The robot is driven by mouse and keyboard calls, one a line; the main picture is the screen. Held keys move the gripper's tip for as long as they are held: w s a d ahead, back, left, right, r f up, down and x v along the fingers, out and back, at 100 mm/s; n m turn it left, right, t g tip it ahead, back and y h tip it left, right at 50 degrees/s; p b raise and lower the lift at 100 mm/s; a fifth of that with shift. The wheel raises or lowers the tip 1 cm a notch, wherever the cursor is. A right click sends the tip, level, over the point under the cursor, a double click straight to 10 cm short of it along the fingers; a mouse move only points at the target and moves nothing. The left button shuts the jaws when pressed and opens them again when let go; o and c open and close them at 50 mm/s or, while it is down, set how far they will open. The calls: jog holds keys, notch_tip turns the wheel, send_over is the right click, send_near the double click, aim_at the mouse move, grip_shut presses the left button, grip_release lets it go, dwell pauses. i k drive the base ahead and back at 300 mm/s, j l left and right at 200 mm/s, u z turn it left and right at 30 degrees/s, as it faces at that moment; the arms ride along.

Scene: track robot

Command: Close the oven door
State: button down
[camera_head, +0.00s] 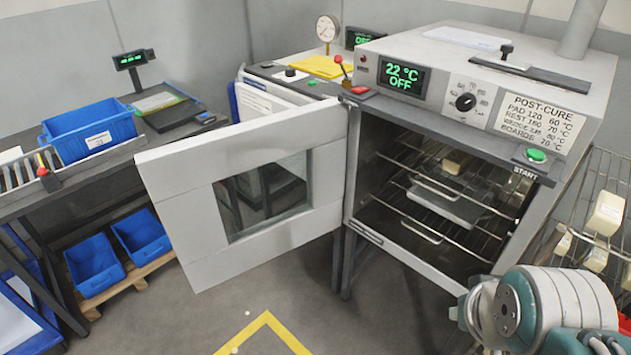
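The oven (484,140) stands right of centre, its display reading 22 °C OFF. Its white oven door (165,185) with a dark window is wide open, swung out to the left from the hinge side at the left of the opening. Inside are wire racks (425,237), a metal tray (445,205) and a small cream block (456,162). My teal and grey arm shows at the lower right, in front of the oven's lower right corner. I cannot make out my gripper's fingers.
A bench with a blue bin (90,131) stands left, with more blue bins (93,265) below. A wire rack (612,180) with cream blocks stands right of the oven. The floor before the door is clear, with a yellow corner mark (265,322).

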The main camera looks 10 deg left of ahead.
aim_at(177, 176)
jog(key=j+z, duration=0.45)
jog(key=j, duration=0.15)
jog(key=j+z, duration=0.5)
jog(key=k+j+z, duration=0.1)
jog(key=j+z, duration=0.35)
jog(key=j, duration=0.2)
jog(key=k+j, duration=0.15)
jog(key=j, duration=0.25)
jog(key=k+j+z, duration=0.1)
jog(key=j, duration=0.35)
jog(key=k+j, duration=0.2)
jog(key=j, duration=0.2)
jog(key=k+j+z, duration=0.1)
jog(key=j, duration=0.3)
jog(key=k+j, duration=0.2)
jog(key=j, duration=0.2)
jog(key=k+j+z, duration=0.15)
jog(key=j, duration=0.2)
jog(key=k+j, duration=0.25)
jog(key=j, duration=0.15)
